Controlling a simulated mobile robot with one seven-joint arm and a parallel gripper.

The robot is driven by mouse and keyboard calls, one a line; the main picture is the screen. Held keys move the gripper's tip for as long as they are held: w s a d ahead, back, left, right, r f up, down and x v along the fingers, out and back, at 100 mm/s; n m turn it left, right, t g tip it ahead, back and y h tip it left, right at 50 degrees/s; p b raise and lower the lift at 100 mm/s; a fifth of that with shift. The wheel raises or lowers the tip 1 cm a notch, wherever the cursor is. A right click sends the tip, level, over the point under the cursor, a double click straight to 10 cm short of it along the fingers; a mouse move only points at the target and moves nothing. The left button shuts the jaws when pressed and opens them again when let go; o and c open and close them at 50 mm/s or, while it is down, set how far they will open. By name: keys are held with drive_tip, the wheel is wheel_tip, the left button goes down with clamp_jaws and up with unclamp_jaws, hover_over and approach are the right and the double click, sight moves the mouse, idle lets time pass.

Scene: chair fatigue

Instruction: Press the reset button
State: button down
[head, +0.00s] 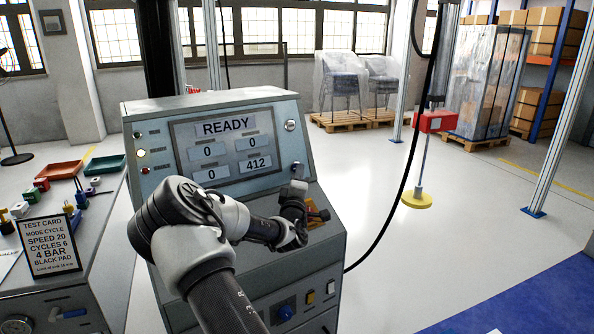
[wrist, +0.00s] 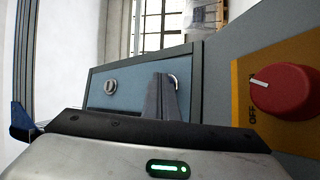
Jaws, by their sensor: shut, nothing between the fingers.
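The grey test console (head: 225,100) stands in front of me, with a screen (head: 228,147) reading READY, 0, 0, 0 and 412. A round silver control (head: 290,125) sits at the upper right of its panel; it also shows in the wrist view (wrist: 110,87). A second round control (wrist: 174,80) lies lower on the panel, partly hidden behind my fingers. No reset label is readable on either. My gripper (head: 298,172) is shut and empty, its tips close in front of this lower control; I cannot tell whether they touch it. It also shows in the wrist view (wrist: 162,95).
A red rotary switch (wrist: 286,91) marked OFF on a yellow plate is beside my gripper. A test card (head: 48,246) stands on the left bench. A black cable (head: 401,200) hangs at the right. Open floor lies right of the console.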

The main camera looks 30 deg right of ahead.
idle(0.3)
drive_tip(key=shift+s+r, duration=0.2)
drive_tip(key=shift+s, duration=0.55)
drive_tip(key=s, duration=0.2)
drive_tip(key=s+r, duration=0.1)
drive_tip(key=s, duration=0.2)
drive_tip(key=shift+a+r+p, duration=0.1)
drive_tip(key=shift+p, duration=0.25)
idle(0.5)
